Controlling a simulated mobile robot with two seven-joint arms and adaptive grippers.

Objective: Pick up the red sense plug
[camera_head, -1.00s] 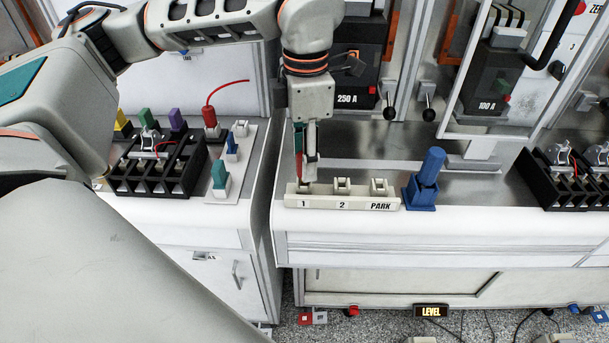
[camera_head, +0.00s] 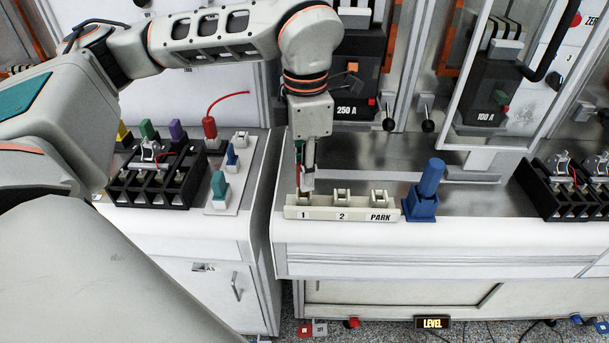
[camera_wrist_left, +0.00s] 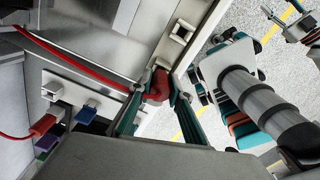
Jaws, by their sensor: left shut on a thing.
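My left gripper (camera_head: 305,185) is lowered over slot 1 at the left end of a pale holder strip (camera_head: 343,214) marked 1, 2 and PARK. In the left wrist view its teal fingers are closed around a red plug (camera_wrist_left: 158,86), with a red cable running off to the upper left. In the head view the fingers mostly hide this plug, which still looks to be at slot 1. I cannot tell whether it is clear of the slot. My right gripper is not seen.
A blue upright block (camera_head: 427,190) stands just right of the strip. On the left bench are a black terminal block (camera_head: 157,188), another red plug (camera_head: 210,128) with a cable, and several coloured plugs. Breaker panels (camera_head: 352,95) rise behind.

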